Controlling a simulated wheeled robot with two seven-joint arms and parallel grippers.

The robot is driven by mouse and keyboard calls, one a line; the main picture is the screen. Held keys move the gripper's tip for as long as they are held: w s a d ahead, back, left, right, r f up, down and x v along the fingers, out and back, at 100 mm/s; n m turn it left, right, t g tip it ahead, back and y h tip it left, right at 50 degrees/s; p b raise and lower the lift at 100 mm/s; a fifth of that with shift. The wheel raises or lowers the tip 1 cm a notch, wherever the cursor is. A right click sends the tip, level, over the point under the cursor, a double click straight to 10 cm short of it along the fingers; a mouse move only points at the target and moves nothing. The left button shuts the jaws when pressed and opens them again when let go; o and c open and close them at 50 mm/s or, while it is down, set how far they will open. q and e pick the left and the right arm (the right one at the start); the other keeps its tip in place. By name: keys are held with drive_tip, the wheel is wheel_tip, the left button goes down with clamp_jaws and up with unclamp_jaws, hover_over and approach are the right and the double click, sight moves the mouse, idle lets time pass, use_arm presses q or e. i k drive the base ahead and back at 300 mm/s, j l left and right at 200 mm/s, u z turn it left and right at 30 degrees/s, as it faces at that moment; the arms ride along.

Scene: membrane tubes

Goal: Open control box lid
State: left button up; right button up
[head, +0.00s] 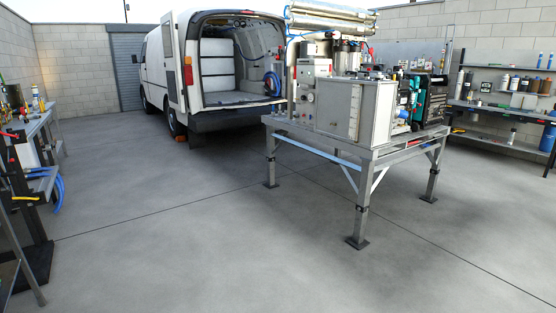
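A grey metal box (355,109) stands at the front of a metal-framed stand (381,153), right of the middle in the head view. A smaller grey cabinet (306,92) with fittings on its front stands just left of it. I cannot tell which of these is the control box. I see no lid standing open on either. Neither of my grippers is in view.
A white van (180,75) with its rear open stands behind the stand. Workbenches line the left (40,125) and right (506,111) walls. Metal tubes (330,19) lie atop the stand's equipment. The concrete floor (200,240) in front is clear.

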sight(308, 61)
drive_tip(key=i, duration=3.75)
